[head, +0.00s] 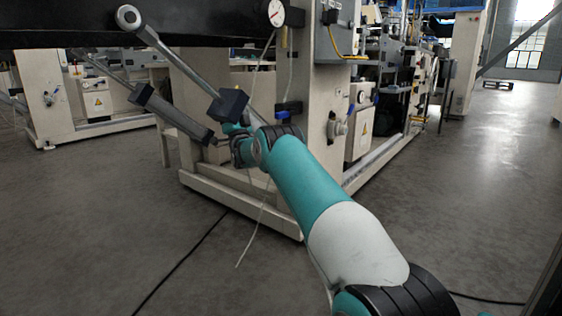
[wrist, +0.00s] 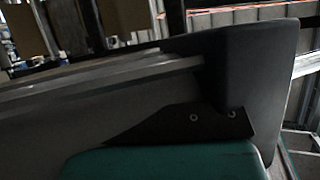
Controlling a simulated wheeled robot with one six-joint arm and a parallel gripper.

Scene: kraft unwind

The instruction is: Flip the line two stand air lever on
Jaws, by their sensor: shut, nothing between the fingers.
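A small blue part (head: 288,114) sits low on the cream stand (head: 318,85), just above my arm in the head view. It looks like an air lever, but its position is too small to read. My gripper (wrist: 150,132) shows in the wrist view as a dark wedge with two screws above a teal part. It is shut and holds nothing. In the head view its fingertips are hidden behind my forearm. No lever shows in the wrist view.
A grey cylinder (head: 170,112) and a rod with a dark block (head: 228,105) slope down near my wrist. A grey body with a dark end block (wrist: 255,75) fills much of the wrist view. A round gauge (head: 276,13) is above. Open floor (head: 90,215) lies left.

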